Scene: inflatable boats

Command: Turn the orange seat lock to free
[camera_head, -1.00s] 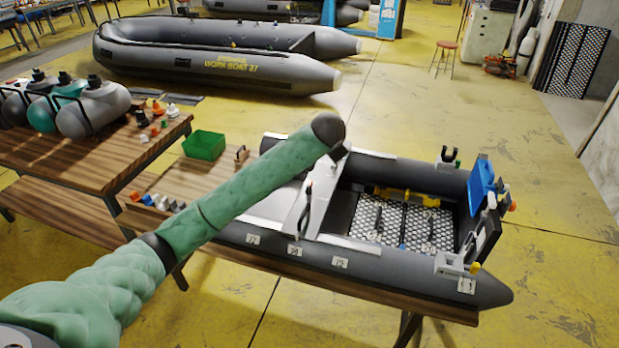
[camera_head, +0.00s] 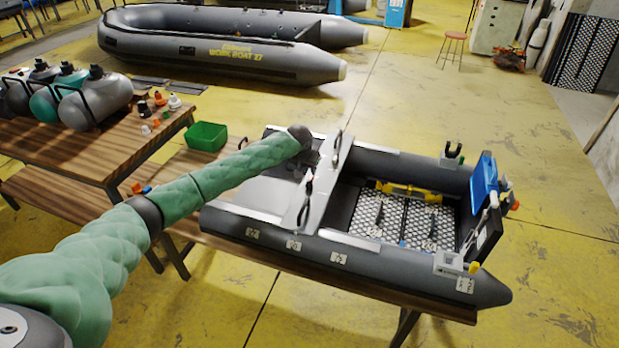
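The small grey inflatable boat (camera_head: 390,275) lies on a wooden bench. A pale seat board (camera_head: 326,185) with dark strap-like handles crosses it. I cannot make out an orange seat lock on or beside the seat; a small orange part (camera_head: 515,206) shows at the far right of the stern. My green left arm reaches in from the left. My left gripper (camera_head: 311,159) is a small dark shape beyond the wrist, above the bow area and just left of the seat. Its fingers are too small and dark to read. My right gripper is not in view.
A blue panel (camera_head: 485,184) and a yellow-knobbed clamp (camera_head: 455,264) stand at the stern. A green bin (camera_head: 206,136) stands on the bench behind my arm. Tanks (camera_head: 92,103) and small parts occupy the left table. A larger boat (camera_head: 220,52) lies behind.

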